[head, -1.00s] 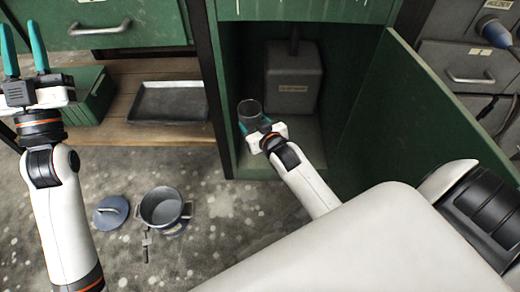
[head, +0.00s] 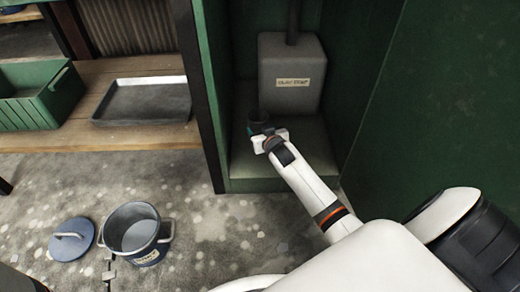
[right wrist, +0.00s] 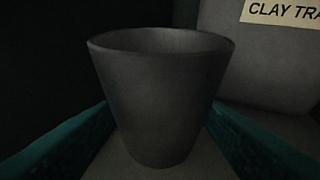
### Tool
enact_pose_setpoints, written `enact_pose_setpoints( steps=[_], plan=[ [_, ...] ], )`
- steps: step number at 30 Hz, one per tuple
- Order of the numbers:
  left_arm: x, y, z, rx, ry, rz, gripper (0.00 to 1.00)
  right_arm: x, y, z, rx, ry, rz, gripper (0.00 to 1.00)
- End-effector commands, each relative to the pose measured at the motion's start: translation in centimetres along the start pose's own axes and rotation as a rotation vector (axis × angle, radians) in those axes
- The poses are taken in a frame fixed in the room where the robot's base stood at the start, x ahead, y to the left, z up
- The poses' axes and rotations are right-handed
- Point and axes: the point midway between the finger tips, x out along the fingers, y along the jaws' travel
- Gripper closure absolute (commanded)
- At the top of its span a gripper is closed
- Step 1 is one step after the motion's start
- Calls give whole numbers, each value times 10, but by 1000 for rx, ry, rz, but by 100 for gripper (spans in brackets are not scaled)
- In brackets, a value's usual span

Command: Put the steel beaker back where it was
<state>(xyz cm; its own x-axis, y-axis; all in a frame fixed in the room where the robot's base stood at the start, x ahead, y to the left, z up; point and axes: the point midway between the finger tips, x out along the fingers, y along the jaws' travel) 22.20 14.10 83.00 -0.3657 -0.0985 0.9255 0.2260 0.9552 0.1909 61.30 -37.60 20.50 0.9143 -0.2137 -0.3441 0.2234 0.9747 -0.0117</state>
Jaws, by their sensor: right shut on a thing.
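The steel beaker (right wrist: 162,95) is a dark grey tapered cup, upright between the teal fingers of my right gripper in the right wrist view. In the head view my right gripper (head: 257,130) is inside the green cabinet, low and in front of the clay trap box. The beaker (head: 258,117) shows there only as a small dark shape at the gripper's tip. Whether its base touches the cabinet floor (head: 275,160) is not clear. My left gripper is out of view.
The grey clay trap box (head: 290,70) with a pipe stands behind the beaker. The green cabinet door (head: 450,100) stands open at right. A pot (head: 137,235) and a blue lid (head: 71,240) lie on the floor. A green crate (head: 38,95) and a tray (head: 145,100) sit on the wooden shelf.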

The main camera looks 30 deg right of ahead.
Motion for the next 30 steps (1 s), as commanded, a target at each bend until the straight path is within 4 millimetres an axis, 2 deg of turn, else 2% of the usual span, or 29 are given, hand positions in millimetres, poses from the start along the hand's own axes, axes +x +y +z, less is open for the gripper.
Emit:
enact_pose_setpoints(
  steps=[1,7,13,25,26,30],
  plan=[
    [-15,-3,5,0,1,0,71,6,0,-17,0,0,0,72],
    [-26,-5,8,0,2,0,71,11,1,-31,-2,-1,0,72],
    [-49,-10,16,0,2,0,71,21,1,-58,-1,0,1,72],
    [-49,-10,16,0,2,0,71,22,1,-60,0,-1,1,72],
    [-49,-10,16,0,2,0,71,22,1,-60,-1,0,1,40],
    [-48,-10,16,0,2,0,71,22,1,-60,-1,0,1,20]
  ],
)
